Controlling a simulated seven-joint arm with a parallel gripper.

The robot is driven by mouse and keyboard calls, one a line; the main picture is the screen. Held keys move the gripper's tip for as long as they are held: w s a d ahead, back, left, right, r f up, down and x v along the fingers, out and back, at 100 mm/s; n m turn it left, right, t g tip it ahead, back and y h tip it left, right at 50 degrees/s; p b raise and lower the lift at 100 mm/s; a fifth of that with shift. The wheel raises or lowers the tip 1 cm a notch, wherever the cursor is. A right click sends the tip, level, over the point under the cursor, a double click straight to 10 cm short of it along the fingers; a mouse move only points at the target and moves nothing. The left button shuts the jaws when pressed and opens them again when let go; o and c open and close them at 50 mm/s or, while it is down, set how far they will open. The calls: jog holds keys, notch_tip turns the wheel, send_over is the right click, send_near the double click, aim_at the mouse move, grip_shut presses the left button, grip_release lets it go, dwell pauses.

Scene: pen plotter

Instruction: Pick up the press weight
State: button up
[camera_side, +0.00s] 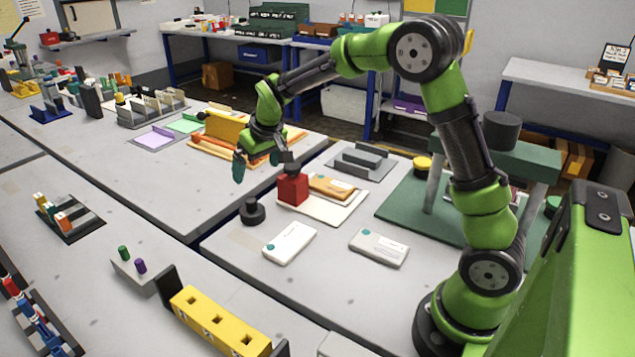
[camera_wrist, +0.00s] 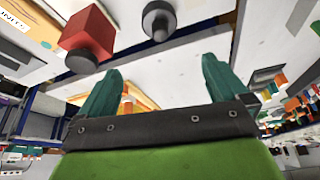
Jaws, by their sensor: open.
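A red block with a dark knob on top (camera_side: 292,189) looks like the press weight. It stands upright on a pale board (camera_side: 325,209), beside an orange-brown packet (camera_side: 333,186). The red block also shows at the upper left of the wrist view (camera_wrist: 89,31). A small black round piece with a knob (camera_side: 252,212) stands on the bare table to its left and also shows at the top of the wrist view (camera_wrist: 158,20). My gripper (camera_side: 259,163) is open and empty, above and to the left of the red block, apart from it. Its teal fingers spread in the wrist view (camera_wrist: 162,75).
Two white packets (camera_side: 289,243) (camera_side: 379,248) lie on the table in front. A grey slotted holder (camera_side: 360,160) stands behind the board. A green base (camera_side: 400,207) with a raised frame is at the right. A gap separates this table from the left one.

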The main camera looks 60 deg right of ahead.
aim_at(251, 200)
jog(key=x, duration=0.9)
jog(key=shift+s, duration=0.15)
jog(key=shift+s+x, duration=0.2)
jog(key=shift+x, duration=1.15)
jog(key=shift+s+x, duration=0.15)
jog(key=shift+x, duration=1.2)
jog(key=shift+a+f, duration=0.15)
jog(key=shift+f, duration=0.05)
jog(key=shift+c, duration=0.3)
jog(key=c, duration=1.7)
jog(key=shift+r, duration=0.15)
jog(key=shift+c, duration=0.3)
